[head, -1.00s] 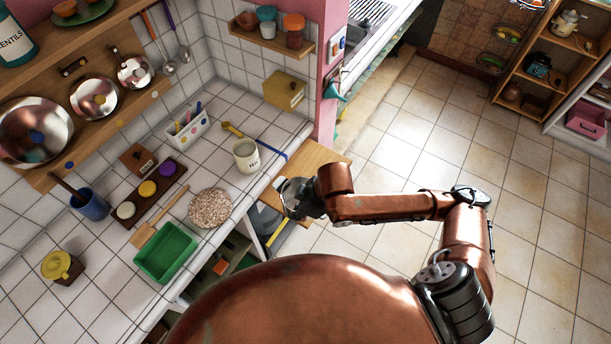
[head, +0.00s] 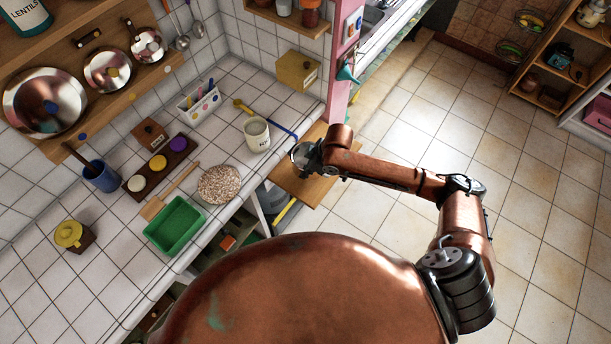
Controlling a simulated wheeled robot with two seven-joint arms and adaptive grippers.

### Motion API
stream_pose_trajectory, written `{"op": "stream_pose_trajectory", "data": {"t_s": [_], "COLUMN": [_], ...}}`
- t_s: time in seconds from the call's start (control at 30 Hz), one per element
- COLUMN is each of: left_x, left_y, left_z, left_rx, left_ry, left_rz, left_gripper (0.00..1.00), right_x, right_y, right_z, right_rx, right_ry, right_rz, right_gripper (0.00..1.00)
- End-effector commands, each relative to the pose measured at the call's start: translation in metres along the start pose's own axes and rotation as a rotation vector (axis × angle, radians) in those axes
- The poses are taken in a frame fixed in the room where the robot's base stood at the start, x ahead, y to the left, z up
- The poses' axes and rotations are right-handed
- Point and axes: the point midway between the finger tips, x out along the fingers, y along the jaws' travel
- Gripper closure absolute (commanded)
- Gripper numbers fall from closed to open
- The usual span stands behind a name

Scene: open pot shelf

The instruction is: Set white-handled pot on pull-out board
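The wooden pull-out board (head: 318,187) sticks out from the counter's right end. My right gripper (head: 303,157) is over the board and covers part of it. A shiny, round, silvery shape shows at its fingers. I cannot tell whether it is a pot in the grip or whether the fingers are shut. No white handle can be made out. My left gripper is out of view.
The tiled counter holds a white canister (head: 256,135), a round speckled mat (head: 219,184), a green tray (head: 174,226) and a white utensil box (head: 199,103). A pink post (head: 342,62) stands behind the board. The floor (head: 400,215) to the right is clear.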

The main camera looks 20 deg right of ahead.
Motion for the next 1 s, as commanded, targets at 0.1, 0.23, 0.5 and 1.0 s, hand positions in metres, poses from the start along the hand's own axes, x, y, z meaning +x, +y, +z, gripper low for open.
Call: {"op": "stream_pose_trajectory", "data": {"t_s": [0.1, 0.23, 0.5, 1.0], "left_x": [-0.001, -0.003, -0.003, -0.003], "left_y": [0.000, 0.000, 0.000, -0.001], "left_z": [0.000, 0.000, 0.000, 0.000], "left_rx": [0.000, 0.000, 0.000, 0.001], "left_ry": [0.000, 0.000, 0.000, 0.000], "left_rz": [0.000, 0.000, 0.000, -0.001], "left_gripper": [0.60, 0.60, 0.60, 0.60], "right_x": [0.012, 0.028, 0.031, 0.034], "right_y": [0.003, 0.002, 0.003, 0.002], "right_z": [0.005, 0.011, 0.012, 0.014], "right_rx": [0.001, 0.002, -0.001, 0.000], "right_ry": [-0.001, 0.000, 0.001, -0.001], "right_rz": [-0.001, 0.000, 0.002, 0.000], "right_gripper": [1.00, 1.00, 1.00, 0.78]}}
